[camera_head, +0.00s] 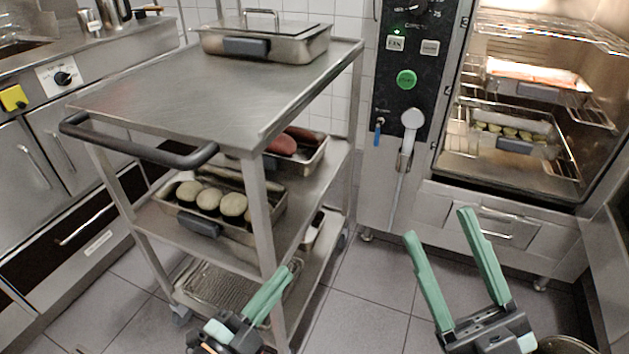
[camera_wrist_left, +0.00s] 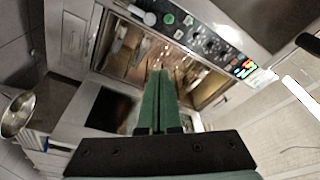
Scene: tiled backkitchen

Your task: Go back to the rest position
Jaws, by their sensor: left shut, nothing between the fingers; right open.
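My left gripper (camera_head: 268,297) is low in the head view, in front of the trolley's right front leg. Its green fingers are closed together and empty, and they also show shut in the left wrist view (camera_wrist_left: 158,102). My right gripper (camera_head: 438,225) is to the right, over the floor in front of the oven. Its two green fingers stand wide apart with nothing between them. Neither gripper holds anything.
A steel trolley (camera_head: 200,95) stands at the left, with a lidded pan (camera_head: 268,45) on top and trays of food below. At the right is an open oven (camera_head: 500,165) with trays inside. A metal bowl (camera_head: 563,345) sits bottom right. Tiled floor (camera_head: 375,270) is clear between.

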